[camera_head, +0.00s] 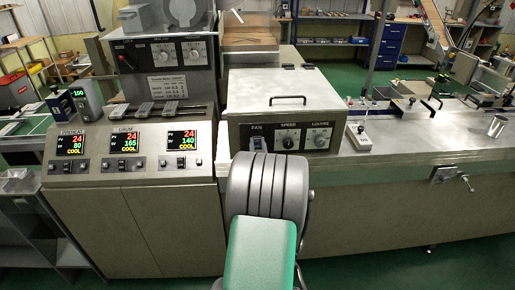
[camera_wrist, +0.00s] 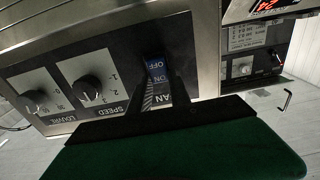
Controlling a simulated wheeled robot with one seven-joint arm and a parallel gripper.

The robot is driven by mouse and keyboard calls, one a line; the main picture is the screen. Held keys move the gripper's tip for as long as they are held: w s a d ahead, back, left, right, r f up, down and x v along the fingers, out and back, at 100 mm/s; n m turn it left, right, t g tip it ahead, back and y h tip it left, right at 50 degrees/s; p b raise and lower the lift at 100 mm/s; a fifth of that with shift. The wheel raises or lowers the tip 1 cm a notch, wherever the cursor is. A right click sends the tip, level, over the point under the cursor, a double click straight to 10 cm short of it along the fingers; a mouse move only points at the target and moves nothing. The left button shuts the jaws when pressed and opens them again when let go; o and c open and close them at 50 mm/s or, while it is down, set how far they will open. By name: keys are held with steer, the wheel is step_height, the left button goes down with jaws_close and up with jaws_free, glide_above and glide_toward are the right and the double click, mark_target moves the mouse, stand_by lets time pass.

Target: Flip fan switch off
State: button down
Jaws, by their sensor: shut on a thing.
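The fan switch (camera_head: 258,143) is on the front panel of the metal control box (camera_head: 285,96), under the FAN label, left of the SPEED and LOUVRE knobs. In the wrist view, turned over, the blue rocker switch (camera_wrist: 157,72) shows its OFF and ON marks. My gripper (camera_wrist: 159,74) has its two dark fingers up at the panel, one on each side of the switch, closed on it. The exact contact at the fingertips is hard to see. In the head view my arm hides the gripper.
The SPEED knob (camera_head: 289,143) and LOUVRE knob (camera_head: 320,140) sit close beside the switch. A console with several red and green displays (camera_head: 124,142) stands left. A handle (camera_head: 287,98) is on the box lid. A long metal bench (camera_head: 420,135) extends right.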

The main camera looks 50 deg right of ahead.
steer(key=shift+f+h+b, duration=0.3)
steer(key=shift+f+b, duration=0.4)
steer(key=shift+b, duration=0.4)
steer(key=t+h+b, duration=0.1)
steer(key=b, duration=0.5)
steer(key=t+h+b, duration=0.1)
steer(key=b, duration=0.5)
steer(key=shift+a+f, duration=0.1)
steer(key=shift+f, duration=0.2)
steer(key=b, duration=0.4)
steer(key=shift+s+r+t+h, duration=0.1)
steer(key=shift+t+h, duration=0.2)
steer(key=shift+t, duration=0.1)
steer(key=shift+r, duration=0.35)
